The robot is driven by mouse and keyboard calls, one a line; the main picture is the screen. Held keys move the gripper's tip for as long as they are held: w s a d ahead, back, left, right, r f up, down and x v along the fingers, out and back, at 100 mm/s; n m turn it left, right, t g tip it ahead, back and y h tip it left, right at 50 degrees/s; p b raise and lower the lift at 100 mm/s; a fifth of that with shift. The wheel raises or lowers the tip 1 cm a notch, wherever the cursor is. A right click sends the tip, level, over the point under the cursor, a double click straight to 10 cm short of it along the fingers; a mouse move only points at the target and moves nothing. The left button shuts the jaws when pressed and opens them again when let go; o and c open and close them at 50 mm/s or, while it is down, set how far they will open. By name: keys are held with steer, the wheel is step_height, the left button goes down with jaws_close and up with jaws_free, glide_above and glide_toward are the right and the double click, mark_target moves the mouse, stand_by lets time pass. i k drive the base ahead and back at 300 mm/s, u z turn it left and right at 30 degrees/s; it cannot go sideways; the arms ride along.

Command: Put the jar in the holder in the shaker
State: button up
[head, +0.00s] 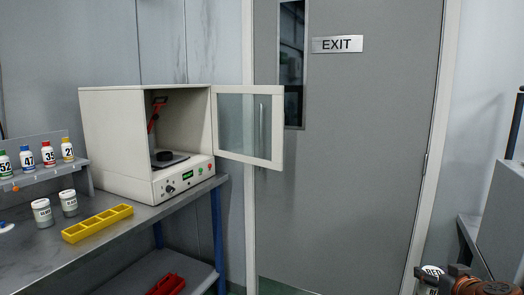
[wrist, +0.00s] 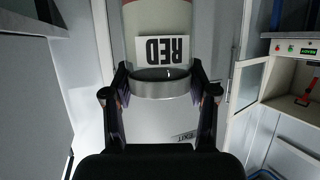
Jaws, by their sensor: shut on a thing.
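My gripper (wrist: 159,74) is shut on a jar (wrist: 160,20) with a white "RED" label, which appears upside down in the wrist view. In the head view the jar (head: 431,271) is partly visible at the lower right corner, well away from the bench. The shaker (head: 110,140) is a white cabinet on the bench with its glass door (head: 247,125) swung open to the right. Inside it a dark round holder (head: 164,156) sits on a plate, with no jar visible in it. The shaker also shows at the right of the wrist view (wrist: 285,78).
On the grey bench (head: 130,225) stand two white labelled jars (head: 42,213) and a yellow compartment tray (head: 97,223). Several numbered bottles (head: 48,155) stand on a rack at left. A red item (head: 166,285) lies on the lower shelf. A grey EXIT door (head: 350,180) is behind.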

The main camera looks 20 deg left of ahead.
mark_target(165, 157)
steer(key=u, duration=0.25)
steer(key=i, duration=1.15)
steer(key=u, duration=1.55)
steer(key=i, duration=0.6)
steer(key=u, duration=0.6)
